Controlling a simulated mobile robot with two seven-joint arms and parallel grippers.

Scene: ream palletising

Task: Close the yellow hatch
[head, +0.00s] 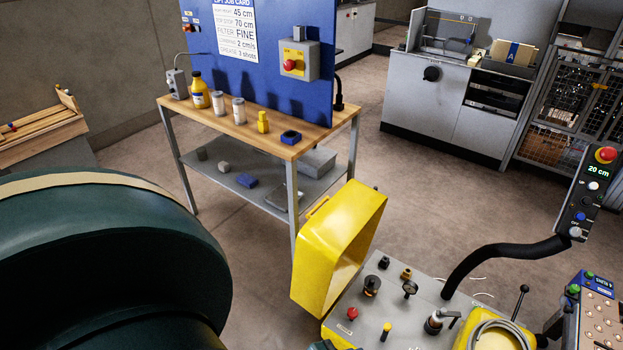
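The yellow hatch (352,222) is a deep, box-shaped cover standing open at the left edge of a grey machine panel (385,312). It is tipped up steeply, and its hollow inside faces right toward the panel. A small yellow tab sits on its upper left edge. The panel carries knobs, a gauge, a red button and a lever fitting, all uncovered. A large dark green rounded part of my own arm fills the lower left. A small dark green piece shows at the bottom edge, too cut off to identify. Neither gripper is in view.
A workbench (270,138) with bottles, jars and a blue board (262,62) stands behind the hatch. A black hose (497,262) arches from the panel to a control pendant (588,190) reading 20 cm. A coiled hose (497,332) lies at lower right. Open floor lies beyond the panel.

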